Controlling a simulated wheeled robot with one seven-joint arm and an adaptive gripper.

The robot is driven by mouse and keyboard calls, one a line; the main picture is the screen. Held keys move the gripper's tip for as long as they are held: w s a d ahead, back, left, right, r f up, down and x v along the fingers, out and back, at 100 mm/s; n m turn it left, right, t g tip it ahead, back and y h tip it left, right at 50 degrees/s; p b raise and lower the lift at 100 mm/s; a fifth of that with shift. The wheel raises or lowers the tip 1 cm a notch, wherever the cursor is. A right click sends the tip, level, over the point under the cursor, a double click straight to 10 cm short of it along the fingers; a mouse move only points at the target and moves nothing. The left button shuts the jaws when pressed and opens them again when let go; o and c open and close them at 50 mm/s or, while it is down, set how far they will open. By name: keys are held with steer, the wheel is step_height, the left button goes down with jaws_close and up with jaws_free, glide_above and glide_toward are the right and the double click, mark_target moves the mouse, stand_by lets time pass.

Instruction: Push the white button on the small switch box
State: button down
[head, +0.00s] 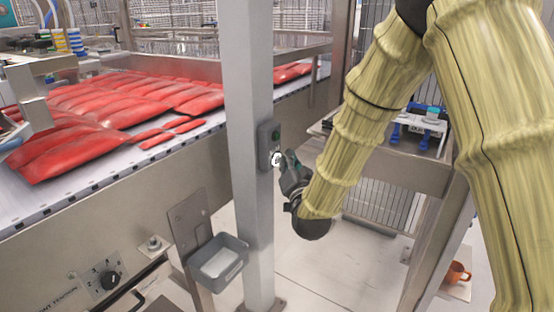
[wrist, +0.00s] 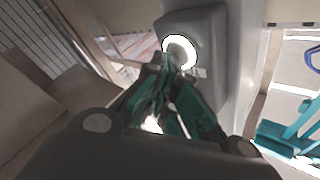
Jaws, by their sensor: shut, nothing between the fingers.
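The small grey switch box (head: 267,145) is fixed to an upright grey post. It carries a dark green button (head: 276,135) above and a white button (head: 276,159) below. My gripper (head: 285,160) is just right of the white button in the head view. In the wrist view the white button (wrist: 181,52) lies right at the tips of my gripper (wrist: 172,62), which is shut and empty. The fingertips overlap the button's lower edge there. I cannot tell whether they touch it or whether it is pressed in.
The grey post (head: 248,90) stands in front of a conveyor (head: 110,180) carrying several red packets (head: 75,150). A grey bin (head: 218,262) hangs low left of the post. A side bench (head: 400,165) and an orange mug (head: 457,273) are at the right. Floor is free between post and bench.

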steer(key=shift+s+d, duration=0.1)
steer(key=shift+s+d, duration=0.55)
steer(key=shift+d, duration=0.3)
steer(key=shift+s+d, duration=0.55)
steer(key=shift+d, duration=0.25)
steer(key=shift+s+d, duration=0.55)
steer(key=shift+d, duration=0.3)
